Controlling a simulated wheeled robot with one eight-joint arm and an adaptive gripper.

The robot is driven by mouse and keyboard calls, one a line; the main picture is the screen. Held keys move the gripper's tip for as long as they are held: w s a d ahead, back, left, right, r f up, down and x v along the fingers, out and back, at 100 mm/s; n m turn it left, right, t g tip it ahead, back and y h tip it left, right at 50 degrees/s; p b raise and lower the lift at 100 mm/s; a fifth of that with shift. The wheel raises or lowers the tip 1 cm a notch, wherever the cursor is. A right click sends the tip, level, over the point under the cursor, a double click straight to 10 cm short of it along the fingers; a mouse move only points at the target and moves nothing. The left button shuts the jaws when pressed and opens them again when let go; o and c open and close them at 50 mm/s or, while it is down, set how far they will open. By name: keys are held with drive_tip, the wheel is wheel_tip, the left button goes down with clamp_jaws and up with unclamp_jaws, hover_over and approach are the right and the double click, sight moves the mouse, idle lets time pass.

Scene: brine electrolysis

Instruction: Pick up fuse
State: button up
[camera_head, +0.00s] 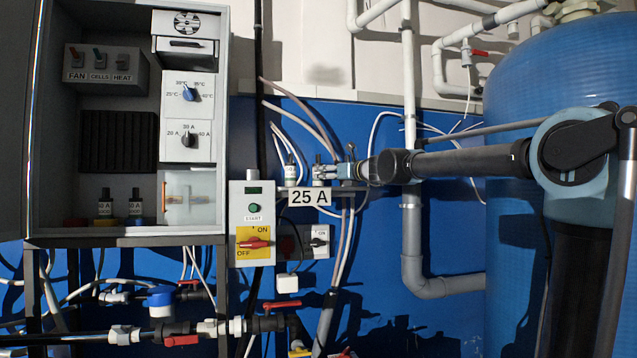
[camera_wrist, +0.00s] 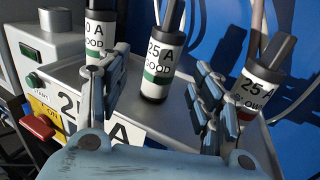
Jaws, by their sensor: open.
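My gripper (camera_head: 335,172) is open over the small shelf above the 25 A sign, and its fingers (camera_wrist: 157,85) show in the wrist view. A fuse labelled 25 A GOOD with a green band (camera_wrist: 156,70) stands on the shelf between the fingers, a little beyond them; no contact shows. In the head view the fuses (camera_head: 291,172) are small.
The shelf (camera_wrist: 70,75) carries a 25 A sign (camera_head: 309,198). A control box (camera_head: 251,224) with a red switch is left of it. An open cabinet (camera_head: 130,120) holds more fuses (camera_head: 105,205). A blue tank (camera_head: 540,75) is at right. Cables and pipes run behind.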

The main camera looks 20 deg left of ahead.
drive_tip(key=shift+x, duration=3.25)
drive_tip(key=shift+w+d, duration=0.1)
drive_tip(key=shift+w, duration=0.05)
drive_tip(key=c, duration=1.3)
